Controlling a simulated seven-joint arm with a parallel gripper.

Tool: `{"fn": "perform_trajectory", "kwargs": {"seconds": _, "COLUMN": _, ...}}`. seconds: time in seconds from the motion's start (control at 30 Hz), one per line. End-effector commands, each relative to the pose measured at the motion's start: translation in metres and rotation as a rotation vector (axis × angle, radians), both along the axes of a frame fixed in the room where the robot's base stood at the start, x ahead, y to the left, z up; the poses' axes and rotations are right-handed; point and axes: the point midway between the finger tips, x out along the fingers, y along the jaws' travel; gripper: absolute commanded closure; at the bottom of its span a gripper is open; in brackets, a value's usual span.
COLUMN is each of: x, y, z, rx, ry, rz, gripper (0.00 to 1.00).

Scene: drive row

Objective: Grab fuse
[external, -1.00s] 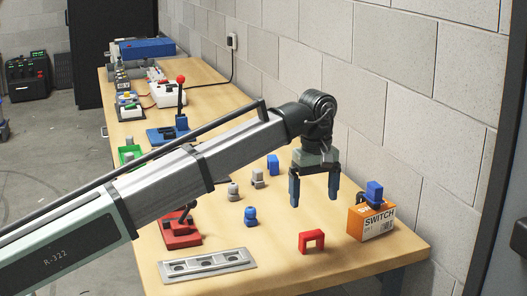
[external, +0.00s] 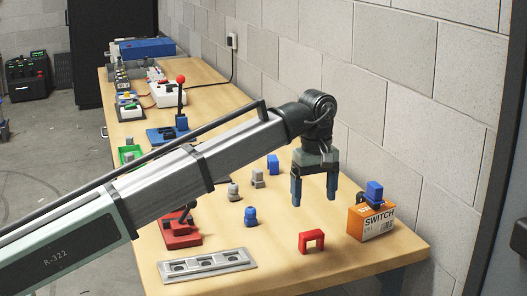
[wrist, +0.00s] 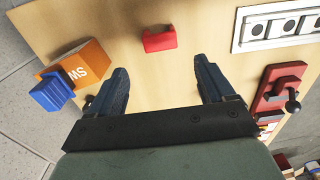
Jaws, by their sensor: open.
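No label shows which object is the fuse. A red U-shaped piece (external: 311,241) stands on the wooden bench (external: 400,262) near its front; it also shows in the wrist view (wrist: 160,40), ahead of the fingers. A round blue piece (external: 251,217), two small grey pieces (external: 257,179) and a blue U-shaped piece (external: 273,165) stand farther back. A blue block (external: 374,191) sits on the orange SWITCH box (external: 372,224). My gripper (external: 313,201) is open and empty above the bench, pointing down; in the wrist view its fingers (wrist: 161,68) are wide apart.
A grey panel with several sockets (external: 207,265) and a red lever switch (external: 180,231) lie at the bench's front left. A blue lever switch (external: 168,134) and a green tray (external: 130,153) are farther back. A block wall (external: 430,130) runs along the right.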

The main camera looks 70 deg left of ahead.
Motion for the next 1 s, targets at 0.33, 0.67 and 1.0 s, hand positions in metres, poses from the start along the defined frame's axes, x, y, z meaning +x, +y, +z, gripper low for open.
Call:
{"fn": "perform_trajectory", "kwargs": {"seconds": 0.33, "x": 0.000, "y": 0.000, "z": 0.000, "rx": 0.000, "ry": 0.000, "rz": 0.000, "gripper": 0.39}}
{"fn": "perform_trajectory", "kwargs": {"seconds": 0.67, "x": -0.012, "y": 0.049, "z": 0.001, "rx": 0.000, "ry": -0.001, "rz": 0.064, "gripper": 0.39}}
{"fn": "perform_trajectory", "kwargs": {"seconds": 1.0, "x": -0.074, "y": 0.193, "z": 0.009, "rx": 0.005, "ry": -0.013, "rz": 0.264, "gripper": 0.39}}
